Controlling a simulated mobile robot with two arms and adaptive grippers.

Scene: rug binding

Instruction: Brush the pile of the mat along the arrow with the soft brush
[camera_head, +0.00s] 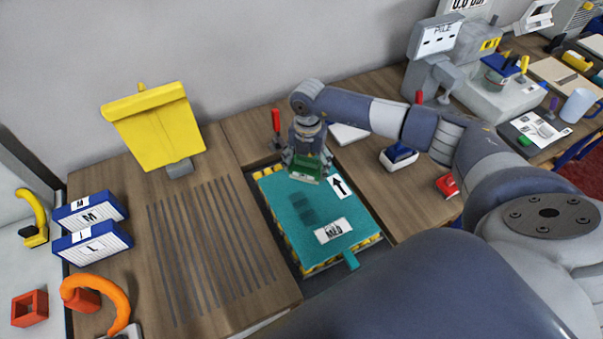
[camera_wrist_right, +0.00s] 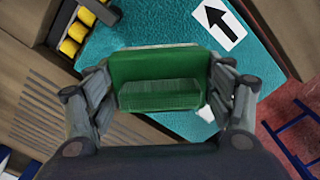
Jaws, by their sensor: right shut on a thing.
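The teal mat (camera_head: 318,210) lies in a recess of the wooden bench, edged in yellow. A white label with a black arrow (camera_head: 340,186) is on its far right part, the arrow pointing to the far side. My right gripper (camera_head: 307,168) is shut on the green brush (camera_head: 305,176) over the far end of the mat, left of the arrow. In the right wrist view the brush (camera_wrist_right: 160,78) sits between both fingers, with the mat (camera_wrist_right: 135,30) and arrow (camera_wrist_right: 219,22) beyond. I cannot tell whether the bristles touch the pile. My left gripper is not in view.
A slotted area (camera_head: 205,250) lies left of the mat. Blue boxes (camera_head: 92,238), an orange hook-shaped thing (camera_head: 100,295) and a yellow stand (camera_head: 155,128) are farther left. A red-handled tool (camera_head: 276,124) stands behind the mat. A blue-and-white block (camera_head: 398,157) is at right.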

